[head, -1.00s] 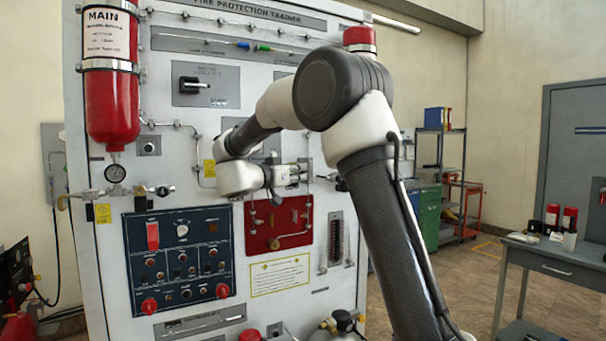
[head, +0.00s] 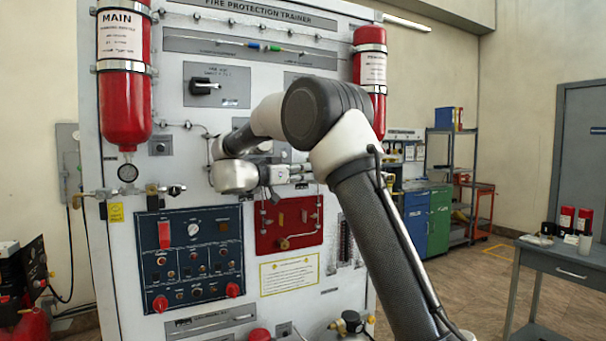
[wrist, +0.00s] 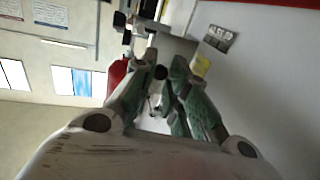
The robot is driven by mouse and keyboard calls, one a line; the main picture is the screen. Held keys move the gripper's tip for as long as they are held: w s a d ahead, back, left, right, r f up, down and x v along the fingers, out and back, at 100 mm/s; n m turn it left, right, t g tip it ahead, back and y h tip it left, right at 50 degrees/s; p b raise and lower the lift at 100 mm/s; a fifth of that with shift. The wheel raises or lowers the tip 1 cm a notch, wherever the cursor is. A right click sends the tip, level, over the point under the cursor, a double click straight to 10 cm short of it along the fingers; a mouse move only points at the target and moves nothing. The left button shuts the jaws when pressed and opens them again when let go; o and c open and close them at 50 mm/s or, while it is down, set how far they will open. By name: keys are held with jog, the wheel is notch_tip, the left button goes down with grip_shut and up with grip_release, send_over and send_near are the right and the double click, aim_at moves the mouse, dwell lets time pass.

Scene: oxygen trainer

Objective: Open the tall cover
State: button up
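A tall, narrow red cover (head: 164,235) stands upright at the upper left of the dark blue control panel (head: 210,292) in the head view. It looks closed, flat against the panel. My gripper (head: 303,173) is in front of the trainer board, right of and above the red cover and clear of it. It points to the right, above a red panel (head: 312,225). In the wrist view my gripper (wrist: 165,68) shows its green-grey fingers with a gap between them and nothing clearly held. The red cover is not recognisable in the wrist view.
The MAIN red bottle (head: 125,110) with a gauge hangs at the board's left, with pipe fittings (head: 140,192) below it. A second red bottle (head: 370,75) is at the upper right. A grey side table (head: 575,258) stands at the far right. Floor between is clear.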

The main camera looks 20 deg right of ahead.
jog(key=shift+o, duration=0.5)
jog(key=v, duration=0.7)
jog(key=shift+a, duration=0.2)
jog(key=shift+o, duration=0.2)
